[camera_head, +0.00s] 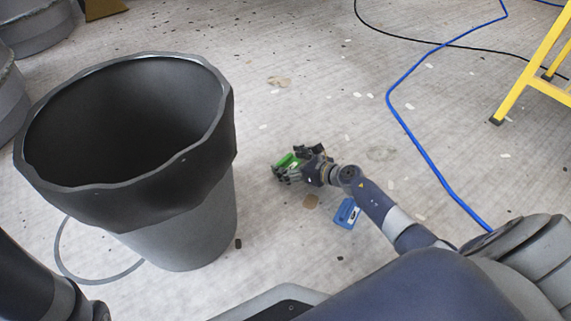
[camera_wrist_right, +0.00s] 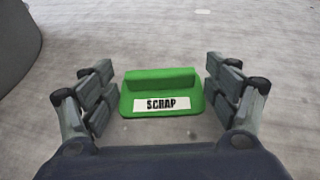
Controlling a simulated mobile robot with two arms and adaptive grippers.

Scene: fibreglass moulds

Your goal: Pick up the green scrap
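The green scrap (camera_wrist_right: 160,92) is a green piece with a raised bar and a white label reading "SCRAP". In the right wrist view it lies between the two fingers of my right gripper (camera_wrist_right: 161,92), with a gap on each side. In the head view the green scrap (camera_head: 287,160) shows partly behind my right gripper (camera_head: 290,168), low over the floor. The right gripper is open around it; I cannot tell how far above the floor the fingers are. My left arm shows at the lower left of the head view, but its gripper is out of view.
A large dark bin (camera_head: 185,215) stands left of the right gripper. A blue piece (camera_head: 346,213) lies on the floor beside my right arm. A blue hose (camera_head: 412,130) and a yellow stand (camera_head: 527,80) are at the right. Small debris dots the floor.

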